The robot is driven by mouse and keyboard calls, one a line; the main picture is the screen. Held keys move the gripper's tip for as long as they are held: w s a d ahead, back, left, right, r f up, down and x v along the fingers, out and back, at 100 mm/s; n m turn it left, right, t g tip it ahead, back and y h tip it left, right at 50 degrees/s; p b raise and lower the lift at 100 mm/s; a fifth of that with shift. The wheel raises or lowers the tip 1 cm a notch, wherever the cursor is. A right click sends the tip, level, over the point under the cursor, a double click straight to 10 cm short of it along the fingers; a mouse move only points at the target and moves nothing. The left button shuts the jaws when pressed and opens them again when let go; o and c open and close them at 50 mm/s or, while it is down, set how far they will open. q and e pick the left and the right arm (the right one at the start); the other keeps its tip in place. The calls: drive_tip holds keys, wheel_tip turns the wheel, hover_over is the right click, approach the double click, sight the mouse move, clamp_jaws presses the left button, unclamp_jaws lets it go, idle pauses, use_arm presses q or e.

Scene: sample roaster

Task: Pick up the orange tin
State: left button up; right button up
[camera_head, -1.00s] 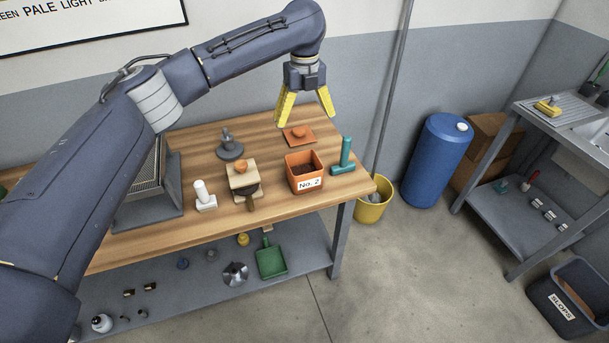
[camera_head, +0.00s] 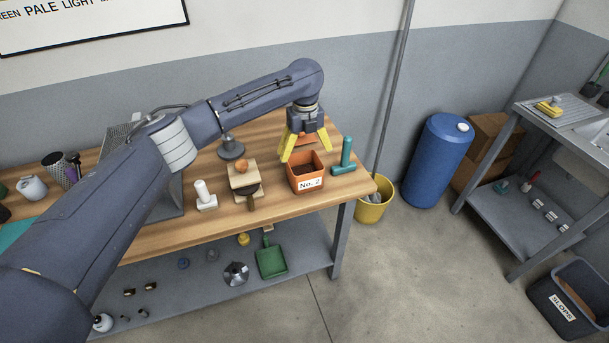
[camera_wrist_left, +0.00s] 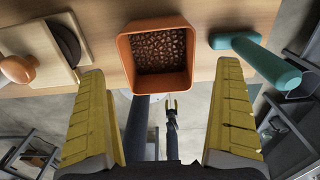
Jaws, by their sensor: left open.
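The orange tin (camera_head: 293,174) stands upright on the wooden bench near its right end. It is square, open at the top, with dark beans inside and a "No. 2" label. It also shows in the left wrist view (camera_wrist_left: 123,62), just beyond and between the fingers. My left gripper (camera_head: 306,156) is open, its yellow fingers pointing down close above the tin in the head view. The fingers stand apart and empty in the left wrist view (camera_wrist_left: 160,70). My right gripper (camera_wrist_left: 172,104) seems to show there, small and far below; its jaw state is unclear.
A teal T-shaped tool (camera_head: 345,158) stands close right of the tin.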

sight(304, 163)
use_arm(q)
drive_tip(key=shift+s+a+f, duration=0.1)
drive_tip(key=shift+f, duration=2.4)
drive_tip(key=c, duration=1.1)
